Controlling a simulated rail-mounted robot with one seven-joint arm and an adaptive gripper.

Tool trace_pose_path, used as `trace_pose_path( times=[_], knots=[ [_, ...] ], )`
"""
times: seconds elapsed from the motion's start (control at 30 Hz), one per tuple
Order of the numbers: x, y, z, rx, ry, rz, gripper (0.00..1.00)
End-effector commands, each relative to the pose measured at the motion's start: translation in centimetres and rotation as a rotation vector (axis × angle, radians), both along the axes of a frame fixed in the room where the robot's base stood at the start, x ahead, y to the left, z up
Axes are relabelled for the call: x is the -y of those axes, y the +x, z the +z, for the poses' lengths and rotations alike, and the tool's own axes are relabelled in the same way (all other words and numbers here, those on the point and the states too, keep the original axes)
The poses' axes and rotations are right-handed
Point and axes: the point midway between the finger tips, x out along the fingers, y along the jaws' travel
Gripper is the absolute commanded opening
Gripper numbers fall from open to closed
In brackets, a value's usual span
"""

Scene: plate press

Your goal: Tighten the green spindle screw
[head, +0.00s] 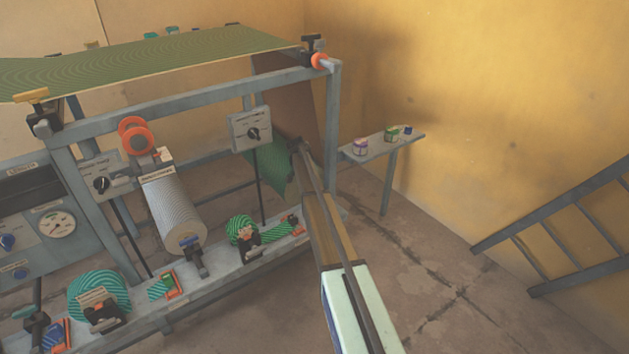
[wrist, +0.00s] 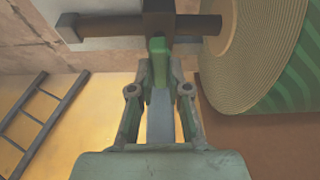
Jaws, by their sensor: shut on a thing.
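In the wrist view, the two fingers of my gripper (wrist: 159,72) are closed around the end of a small green piece, which looks like the green spindle screw (wrist: 158,47). The screw meets a dark cross-shaped spindle holder (wrist: 157,25). A large roll (wrist: 258,40) with a tan spiral end and green stripes sits right beside the holder, to the right of my gripper. In the head view, my arm reaches in from the bottom toward the right end of the press frame. My gripper and the screw cannot be made out there.
The grey press frame (head: 215,92) carries a green sheet (head: 160,55) on top. Striped green rolls (head: 98,290) and clamps stand on its lower beam. A small shelf (head: 378,146) with several little jars is at the right. A ladder (head: 560,225) leans farther right. The floor between is clear.

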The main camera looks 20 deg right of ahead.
Motion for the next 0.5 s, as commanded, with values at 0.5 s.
trace_pose_path(
  times=[0.5],
  knots=[
    [0.0,0.03,-0.06,0.001,0.001,-0.055,0.0]
  ],
)
